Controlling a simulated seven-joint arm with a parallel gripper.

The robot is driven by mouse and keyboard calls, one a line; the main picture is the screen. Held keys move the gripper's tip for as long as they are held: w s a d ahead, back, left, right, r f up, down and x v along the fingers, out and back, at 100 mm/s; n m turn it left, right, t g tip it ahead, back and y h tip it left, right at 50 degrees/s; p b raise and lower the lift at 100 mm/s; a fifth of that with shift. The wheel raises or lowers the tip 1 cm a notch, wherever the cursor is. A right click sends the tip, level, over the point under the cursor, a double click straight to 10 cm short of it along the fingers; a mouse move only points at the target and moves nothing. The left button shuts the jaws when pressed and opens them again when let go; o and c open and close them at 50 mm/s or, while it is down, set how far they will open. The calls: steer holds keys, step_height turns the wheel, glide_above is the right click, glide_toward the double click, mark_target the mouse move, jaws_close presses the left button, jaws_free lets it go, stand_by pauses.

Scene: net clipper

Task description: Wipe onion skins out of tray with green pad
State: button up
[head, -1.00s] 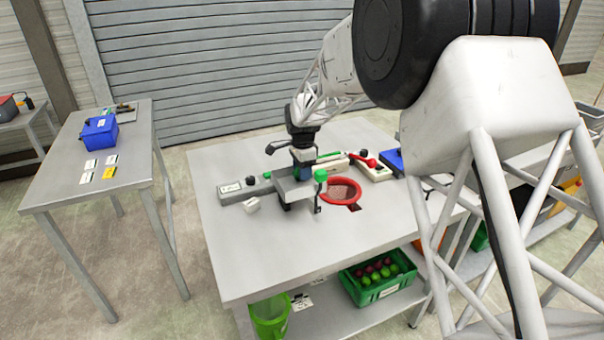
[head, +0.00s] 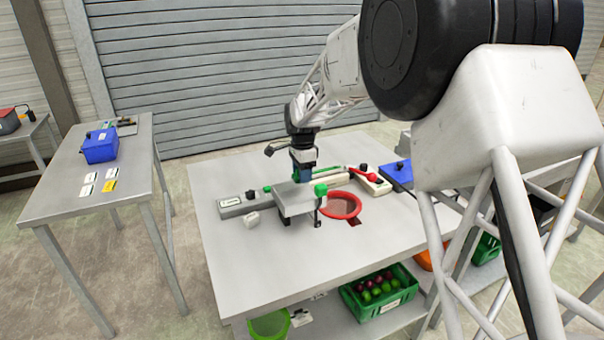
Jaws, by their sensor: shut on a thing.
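My gripper (head: 303,168) points down over the back part of the grey metal tray (head: 302,203), in the middle of the table. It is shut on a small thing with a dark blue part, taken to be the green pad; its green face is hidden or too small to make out. Whether it touches the tray cannot be told. Onion skins are too small to make out in the tray. A green knob (head: 320,190) stands at the tray's right edge.
A red ring with netting (head: 341,206) is right of the tray. A grey control box (head: 236,204) and a small white block (head: 252,220) are left of it. A blue object (head: 399,174) lies at the back right. The table's front (head: 270,275) is clear.

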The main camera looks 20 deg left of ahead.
steer(key=shift+r, duration=0.1)
steer(key=shift+r, duration=1.4)
